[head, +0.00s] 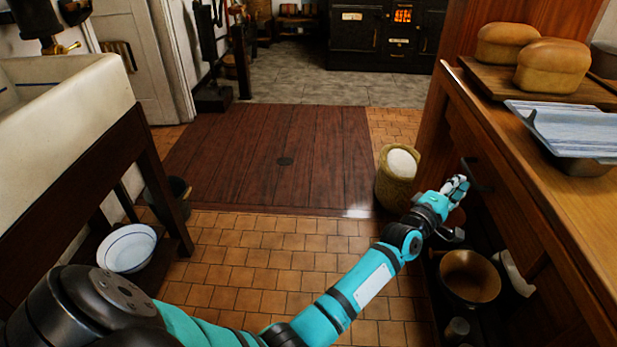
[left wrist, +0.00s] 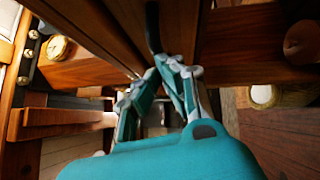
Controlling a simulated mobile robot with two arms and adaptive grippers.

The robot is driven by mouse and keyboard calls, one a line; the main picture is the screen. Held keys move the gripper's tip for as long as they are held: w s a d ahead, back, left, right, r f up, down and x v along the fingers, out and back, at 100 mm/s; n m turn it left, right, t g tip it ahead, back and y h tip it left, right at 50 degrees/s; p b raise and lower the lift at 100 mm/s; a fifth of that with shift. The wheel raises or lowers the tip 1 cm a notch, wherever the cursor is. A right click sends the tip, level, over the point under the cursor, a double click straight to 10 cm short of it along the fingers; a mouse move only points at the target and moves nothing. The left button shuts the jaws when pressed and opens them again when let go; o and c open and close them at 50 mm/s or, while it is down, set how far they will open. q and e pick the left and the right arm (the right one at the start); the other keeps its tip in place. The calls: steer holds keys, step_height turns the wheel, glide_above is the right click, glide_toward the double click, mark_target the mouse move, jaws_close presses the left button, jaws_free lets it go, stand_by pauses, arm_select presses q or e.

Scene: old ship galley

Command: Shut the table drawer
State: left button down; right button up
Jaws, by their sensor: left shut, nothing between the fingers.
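The wooden table (head: 580,230) stands along the right of the head view. A dark curved handle (head: 482,180) shows on its side, just beyond my left gripper (head: 457,187). In the left wrist view a dark handle (left wrist: 153,28) stands against a brown wooden front (left wrist: 178,28), which I take to be the drawer. My left gripper (left wrist: 168,68) is shut and empty, its fingertips close to this front beside the handle's lower end. I cannot tell whether they touch it. How far the drawer stands out is unclear. My right gripper is in neither view.
Bread loaves (head: 553,66) on a board and a tray with a striped cloth (head: 570,125) are on the tabletop. A wooden bowl (head: 470,276) sits on the low shelf below. A sack (head: 397,178) stands on the floor by the table. The tiled floor between sink (head: 60,120) and table is clear.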

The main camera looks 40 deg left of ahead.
arm_select(q)
steer(key=shift+w+d, duration=0.55)
steer(key=shift+d, duration=0.2)
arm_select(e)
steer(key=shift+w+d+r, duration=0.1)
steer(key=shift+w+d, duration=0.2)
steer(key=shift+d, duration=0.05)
arm_select(q)
steer(key=shift+r, duration=0.1)
